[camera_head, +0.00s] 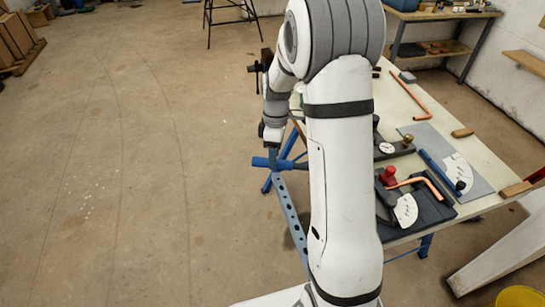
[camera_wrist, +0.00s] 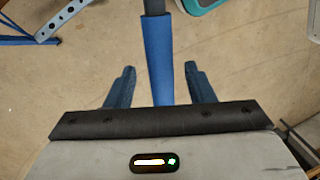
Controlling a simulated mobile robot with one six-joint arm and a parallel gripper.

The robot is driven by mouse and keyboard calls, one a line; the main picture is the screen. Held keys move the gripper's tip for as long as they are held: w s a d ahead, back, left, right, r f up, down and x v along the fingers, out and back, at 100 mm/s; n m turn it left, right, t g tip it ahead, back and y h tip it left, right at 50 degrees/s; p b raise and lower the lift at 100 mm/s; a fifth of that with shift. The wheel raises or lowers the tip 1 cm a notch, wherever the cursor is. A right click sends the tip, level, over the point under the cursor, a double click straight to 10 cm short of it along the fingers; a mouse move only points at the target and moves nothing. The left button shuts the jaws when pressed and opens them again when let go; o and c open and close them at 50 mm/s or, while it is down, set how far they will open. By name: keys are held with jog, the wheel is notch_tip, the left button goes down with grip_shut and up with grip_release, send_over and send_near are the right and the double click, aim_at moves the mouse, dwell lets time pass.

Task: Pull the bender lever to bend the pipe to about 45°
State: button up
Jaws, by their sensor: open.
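The blue lever grip (camera_wrist: 160,65) runs between the two fingers of my open gripper (camera_wrist: 158,88) in the wrist view, with a visible gap on each side. A dark grey bar continues from its top. In the head view the blue grip (camera_head: 259,162) sticks out left of the table, at the tip of my gripper (camera_head: 272,153). A dark bender base (camera_head: 435,212) with a red knob (camera_head: 389,176) and a white angle scale (camera_head: 405,210) lies on the table. A copper pipe (camera_head: 420,182) with a bend in it lies over this base. My arm hides the lever's middle.
The workbench (camera_head: 480,165) also carries a grey plate (camera_head: 476,185) with a blue-handled tool, a dial gauge (camera_head: 386,148) and another bent copper pipe (camera_head: 405,93). A perforated strut (camera_head: 291,217) stands below the grip.

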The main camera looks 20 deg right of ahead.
jog(key=shift+s+f, duration=0.15)
jog(key=shift+f, duration=0.6)
grip_shut()
